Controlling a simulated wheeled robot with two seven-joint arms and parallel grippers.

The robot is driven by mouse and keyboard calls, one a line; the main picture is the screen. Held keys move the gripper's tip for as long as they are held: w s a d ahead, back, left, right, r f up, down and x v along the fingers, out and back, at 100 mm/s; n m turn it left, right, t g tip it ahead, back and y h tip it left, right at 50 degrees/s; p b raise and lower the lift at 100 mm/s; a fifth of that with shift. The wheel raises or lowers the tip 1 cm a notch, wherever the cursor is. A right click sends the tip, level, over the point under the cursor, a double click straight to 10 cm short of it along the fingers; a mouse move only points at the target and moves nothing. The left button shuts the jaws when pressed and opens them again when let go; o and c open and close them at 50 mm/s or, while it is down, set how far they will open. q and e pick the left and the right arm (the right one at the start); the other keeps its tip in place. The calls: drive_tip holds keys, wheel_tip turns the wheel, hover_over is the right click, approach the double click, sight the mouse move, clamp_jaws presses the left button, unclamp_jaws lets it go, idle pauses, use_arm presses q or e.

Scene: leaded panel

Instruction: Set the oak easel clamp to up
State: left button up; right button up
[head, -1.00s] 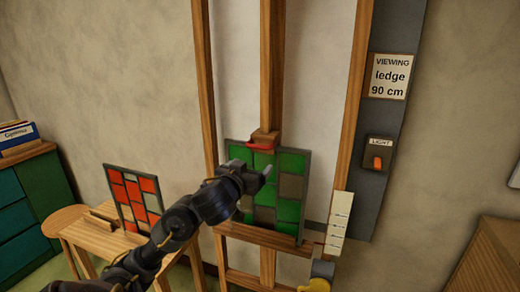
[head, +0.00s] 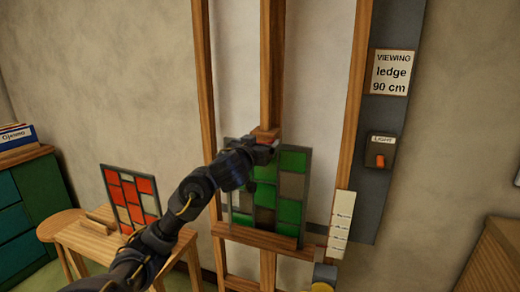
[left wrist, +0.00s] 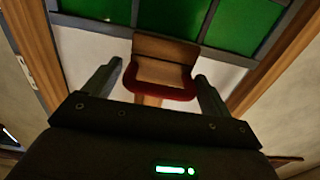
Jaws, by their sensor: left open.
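The oak easel clamp is a small wooden block (head: 264,132) on the easel's centre post, at the top edge of the green leaded panel (head: 292,185). In the left wrist view the clamp (left wrist: 165,70) shows a red pad and lies between my finger tips. My left gripper (head: 268,150) is in front of the clamp and hides its red part in the head view. The gripper (left wrist: 158,85) is open, with one finger on each side of the clamp, and contact cannot be told. The panel stands on the easel ledge (head: 255,237). My right gripper is not in view.
A red leaded panel (head: 130,197) stands on a small wooden table (head: 85,240) at the left. A grey board (head: 385,130) with a light switch (head: 380,160) and a ledge sign (head: 389,72) is at the right. A paper scale (head: 341,222) hangs beside the ledge.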

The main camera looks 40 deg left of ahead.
use_arm(q)
drive_tip(key=shift+w+a, duration=0.2)
drive_tip(key=shift+w, duration=0.25)
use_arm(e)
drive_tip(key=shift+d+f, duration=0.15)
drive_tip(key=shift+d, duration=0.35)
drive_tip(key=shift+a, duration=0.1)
